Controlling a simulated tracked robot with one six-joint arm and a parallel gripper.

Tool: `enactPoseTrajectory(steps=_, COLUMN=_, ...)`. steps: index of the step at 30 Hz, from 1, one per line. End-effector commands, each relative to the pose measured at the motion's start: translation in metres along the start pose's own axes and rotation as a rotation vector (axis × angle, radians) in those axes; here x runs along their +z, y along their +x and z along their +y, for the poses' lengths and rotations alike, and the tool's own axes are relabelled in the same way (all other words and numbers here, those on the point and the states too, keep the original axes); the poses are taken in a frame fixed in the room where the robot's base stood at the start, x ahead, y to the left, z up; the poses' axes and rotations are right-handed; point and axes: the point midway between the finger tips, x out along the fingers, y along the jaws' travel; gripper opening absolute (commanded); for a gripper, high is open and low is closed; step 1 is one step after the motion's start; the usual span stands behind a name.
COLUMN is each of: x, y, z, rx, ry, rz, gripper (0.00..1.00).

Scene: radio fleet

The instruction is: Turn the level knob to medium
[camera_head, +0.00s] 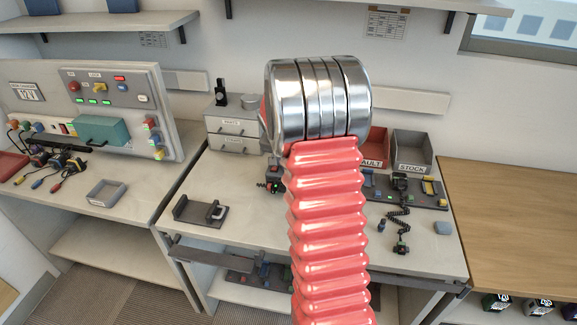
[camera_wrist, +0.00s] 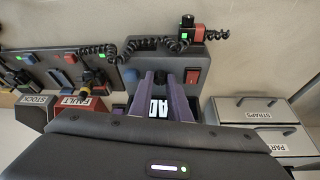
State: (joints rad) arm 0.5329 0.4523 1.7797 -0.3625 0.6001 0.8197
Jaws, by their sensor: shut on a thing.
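The level knob (camera_wrist: 160,74) looks like a small dark round cap on a grey panel (camera_wrist: 150,50) in the wrist view. My gripper (camera_wrist: 162,80) has two purple fingers, one at each side of the knob, and is shut on it. The fingers cover much of the knob, so I cannot tell its pointer or setting. White lettering, partly hidden, shows between the fingers. In the head view my arm hides the gripper and the knob.
A radio with a green light (camera_wrist: 184,36) and a coiled cord sits beside the panel. A red switch (camera_wrist: 192,77) is close to the fingers. The fault bin (camera_head: 374,150), stock bin (camera_head: 412,150) and drawers (camera_head: 230,130) stand on the bench.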

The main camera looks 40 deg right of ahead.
Motion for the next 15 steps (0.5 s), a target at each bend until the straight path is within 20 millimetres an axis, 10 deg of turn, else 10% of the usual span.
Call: enactPoseTrajectory(steps=15, x=0.0004, y=0.0006, z=0.0003, rx=0.039, ry=0.086, rz=-0.002, gripper=0.00)
